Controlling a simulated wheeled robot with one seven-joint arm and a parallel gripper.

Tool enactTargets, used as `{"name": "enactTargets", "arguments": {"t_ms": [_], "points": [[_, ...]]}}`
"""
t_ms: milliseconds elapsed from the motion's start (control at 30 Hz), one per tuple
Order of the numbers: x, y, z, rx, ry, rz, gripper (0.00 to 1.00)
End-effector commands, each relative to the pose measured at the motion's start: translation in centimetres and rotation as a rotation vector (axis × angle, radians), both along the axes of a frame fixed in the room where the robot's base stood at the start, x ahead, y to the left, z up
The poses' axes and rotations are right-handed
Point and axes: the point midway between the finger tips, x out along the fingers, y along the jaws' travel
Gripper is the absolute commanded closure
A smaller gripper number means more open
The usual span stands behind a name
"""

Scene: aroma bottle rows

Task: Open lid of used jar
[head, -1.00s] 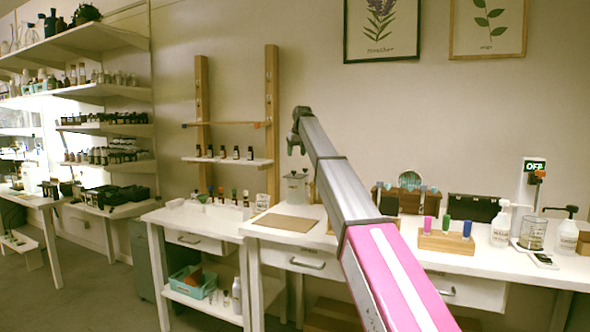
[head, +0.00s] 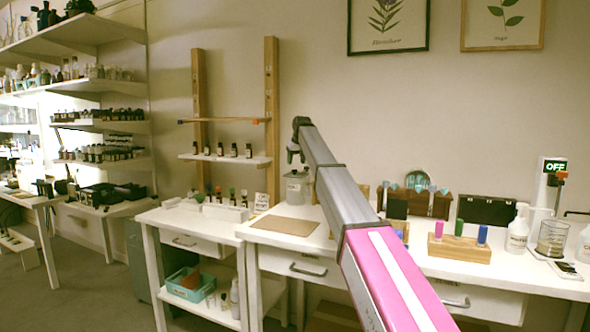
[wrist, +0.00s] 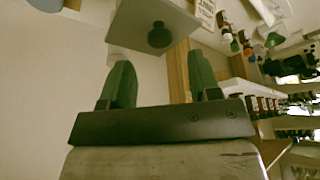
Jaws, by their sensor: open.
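The used jar (head: 297,189) looks like a pale grey canister with a lid, upright on the white bench near the wall in the head view. In the wrist view the jar (wrist: 140,22) shows inverted at the top, with a round dark knob (wrist: 160,36) on its lid. My gripper (head: 293,155) is above the jar in the head view. In the wrist view my gripper (wrist: 162,76) has its two green fingers apart, with nothing between them. The knob lies beyond the fingertips, apart from them.
A brown mat (head: 285,225) lies on the bench in front of the jar. A wooden block with coloured vials (head: 459,247) and a dark box (head: 486,209) stand to the right. A wooden rack (head: 232,159) with small bottles is on the wall behind, to the left.

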Motion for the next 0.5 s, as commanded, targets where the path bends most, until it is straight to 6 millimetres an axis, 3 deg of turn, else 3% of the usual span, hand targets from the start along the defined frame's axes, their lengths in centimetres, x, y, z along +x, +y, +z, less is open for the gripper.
{"name": "enactTargets", "arguments": {"t_ms": [200,500], "points": [[1.2,0.6,-3.2,0.000,0.001,0.000,0.44],[1.5,0.7,-4.1,0.000,0.001,0.000,0.44]]}}
